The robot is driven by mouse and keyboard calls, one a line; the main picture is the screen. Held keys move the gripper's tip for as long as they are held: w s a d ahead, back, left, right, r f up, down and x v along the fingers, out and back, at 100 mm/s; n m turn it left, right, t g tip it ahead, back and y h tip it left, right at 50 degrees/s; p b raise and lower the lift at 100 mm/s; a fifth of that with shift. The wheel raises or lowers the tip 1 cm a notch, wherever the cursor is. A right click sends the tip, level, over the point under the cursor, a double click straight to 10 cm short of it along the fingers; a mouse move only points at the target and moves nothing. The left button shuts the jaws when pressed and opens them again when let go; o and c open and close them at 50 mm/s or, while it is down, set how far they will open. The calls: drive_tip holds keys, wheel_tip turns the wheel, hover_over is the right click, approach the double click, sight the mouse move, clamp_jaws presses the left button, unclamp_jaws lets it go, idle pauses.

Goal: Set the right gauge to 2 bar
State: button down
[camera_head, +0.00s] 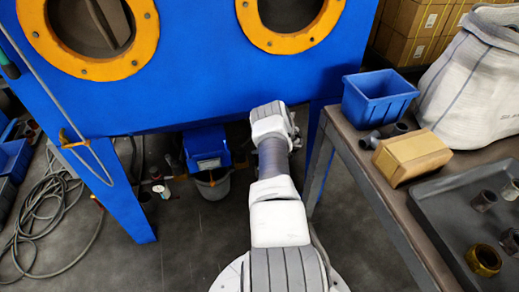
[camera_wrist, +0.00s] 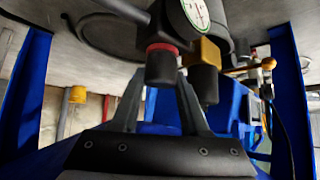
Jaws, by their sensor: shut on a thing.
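In the wrist view a round gauge (camera_wrist: 196,12) with a white face is at the top, partly cut off by the picture's edge; I cannot read its value. Below and left of it hangs a black knob (camera_wrist: 160,67) with a red ring. My gripper (camera_wrist: 162,78) reaches up with one finger on each side of this knob and is shut on it. A second black cylinder (camera_wrist: 204,84) hangs just right of the fingers, under a brass block (camera_wrist: 207,50). In the head view the arm reaches under the blue cabinet, and the gauges and gripper are hidden.
The blue cabinet (camera_head: 190,75) stands over the arm, with blue legs (camera_wrist: 290,100) at both sides. A yellow-handled valve (camera_wrist: 255,66) is to the right. A workbench (camera_head: 345,139) with a blue bin (camera_head: 378,98) stands right. A hose (camera_head: 45,215) lies on the left floor.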

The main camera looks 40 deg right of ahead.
drive_tip(key=shift+f, duration=0.1)
drive_tip(key=shift+c, duration=2.1)
unclamp_jaws()
drive_tip(key=p+v, duration=0.3)
drive_tip(key=v, duration=0.4)
drive_tip(key=shift+s+r, duration=0.2)
drive_tip(key=shift+r, duration=0.05)
drive_tip(key=shift+d, duration=0.1)
